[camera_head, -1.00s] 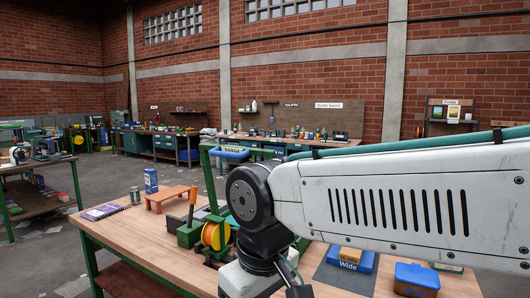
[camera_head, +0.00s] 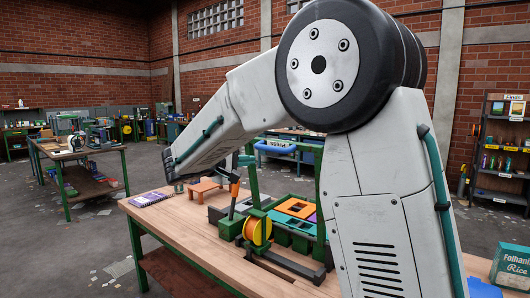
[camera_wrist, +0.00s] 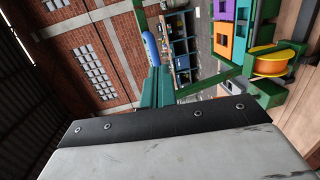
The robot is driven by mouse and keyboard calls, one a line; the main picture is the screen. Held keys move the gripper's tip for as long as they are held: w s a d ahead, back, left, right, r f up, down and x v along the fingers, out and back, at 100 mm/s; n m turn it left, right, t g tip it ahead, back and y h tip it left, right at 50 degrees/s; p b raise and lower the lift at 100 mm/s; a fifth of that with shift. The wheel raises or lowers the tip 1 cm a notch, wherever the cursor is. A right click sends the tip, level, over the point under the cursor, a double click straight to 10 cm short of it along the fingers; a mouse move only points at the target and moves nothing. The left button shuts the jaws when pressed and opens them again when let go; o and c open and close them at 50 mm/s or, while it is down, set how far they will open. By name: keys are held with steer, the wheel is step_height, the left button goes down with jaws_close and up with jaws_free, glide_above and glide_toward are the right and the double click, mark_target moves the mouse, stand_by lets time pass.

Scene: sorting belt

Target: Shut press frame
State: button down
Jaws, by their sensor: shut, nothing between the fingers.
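The press frame stands raised on the bench, with green posts (camera_head: 252,183) and a blue labelled bar (camera_head: 275,146) across its top. Below it is a green base with orange and purple compartments (camera_head: 296,208). My forearm and upper arm cover part of its right side. In the wrist view, my gripper (camera_wrist: 155,72) is shut and empty, its teal fingers together. The blue bar (camera_wrist: 151,47) shows just beyond the fingertips; I cannot tell whether they touch. The green frame arm (camera_wrist: 210,83) runs to the right.
A yellow-orange roll (camera_head: 257,231) and an orange-handled lever (camera_head: 234,190) stand at the front of the press. A rice box (camera_head: 512,266) is at right. The front left bench top is clear.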

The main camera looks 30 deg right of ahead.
steer(key=w+a+t, duration=0.1)
steer(key=w+a, duration=0.1)
steer(key=w, duration=0.2)
steer(key=h, duration=0.1)
glide_toward(271, 149)
steer(key=shift+n, duration=0.3)
steer(key=x, duration=0.6)
steer(key=shift+d, duration=0.45)
